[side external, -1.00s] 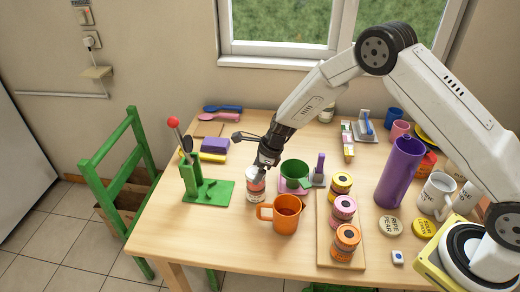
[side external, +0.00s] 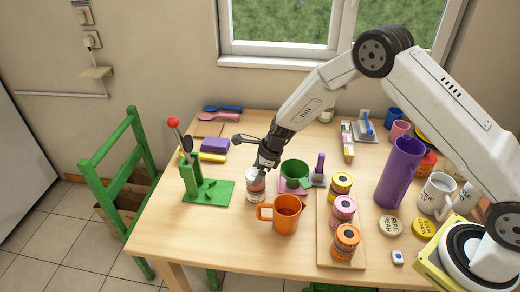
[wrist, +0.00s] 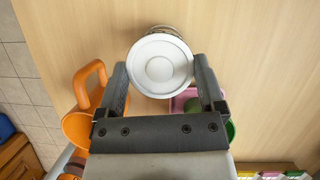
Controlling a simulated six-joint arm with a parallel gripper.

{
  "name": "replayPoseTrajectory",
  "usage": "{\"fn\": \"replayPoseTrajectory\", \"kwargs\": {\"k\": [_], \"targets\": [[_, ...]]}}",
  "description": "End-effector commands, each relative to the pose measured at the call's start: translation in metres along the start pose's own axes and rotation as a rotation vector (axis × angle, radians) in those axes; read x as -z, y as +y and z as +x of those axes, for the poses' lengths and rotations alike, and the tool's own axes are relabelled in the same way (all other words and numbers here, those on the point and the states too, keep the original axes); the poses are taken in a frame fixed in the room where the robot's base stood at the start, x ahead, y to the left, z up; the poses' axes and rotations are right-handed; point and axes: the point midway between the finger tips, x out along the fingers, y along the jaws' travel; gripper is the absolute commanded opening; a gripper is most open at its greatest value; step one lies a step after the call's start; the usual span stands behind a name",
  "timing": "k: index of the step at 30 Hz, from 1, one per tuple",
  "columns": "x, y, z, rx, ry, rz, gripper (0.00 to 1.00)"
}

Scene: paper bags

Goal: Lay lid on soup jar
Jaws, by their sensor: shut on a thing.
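The soup jar (side external: 256,187), with a pale label and a reddish band, stands upright on the table between the green utensil stand and the orange mug. My gripper (side external: 264,166) is over the jar, pointing down. In the wrist view my gripper (wrist: 160,76) is shut on a round silver-white lid (wrist: 160,67), with a finger at each side. The lid is over the jar's mouth and covers most of it; a bit of the jar shows past its far edge. I cannot tell whether lid and rim touch.
The orange mug (side external: 286,214) stands close in front of the jar, and a green funnel-like cup (side external: 296,174) stands close to its right. The green utensil stand (side external: 207,190) is to the left. The front left tabletop is clear.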

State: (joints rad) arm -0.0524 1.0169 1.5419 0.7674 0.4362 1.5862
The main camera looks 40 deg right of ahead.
Motion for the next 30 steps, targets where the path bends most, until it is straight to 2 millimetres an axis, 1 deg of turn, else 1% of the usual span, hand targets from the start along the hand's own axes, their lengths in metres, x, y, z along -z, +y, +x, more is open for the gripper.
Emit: {"fn": "replayPoseTrajectory", "kwargs": {"k": [20, 21, 22, 30], "targets": [[0.0044, 0.0002, 0.0100, -0.001, 0.001, -0.001, 0.33], [0.0043, 0.0001, 0.0101, 0.000, 0.001, -0.001, 0.94], [0.0043, 0.0001, 0.0100, 0.000, 0.001, -0.001, 1.00], [0.0043, 0.0002, 0.0094, -0.001, 0.001, 0.000, 1.00]]}}
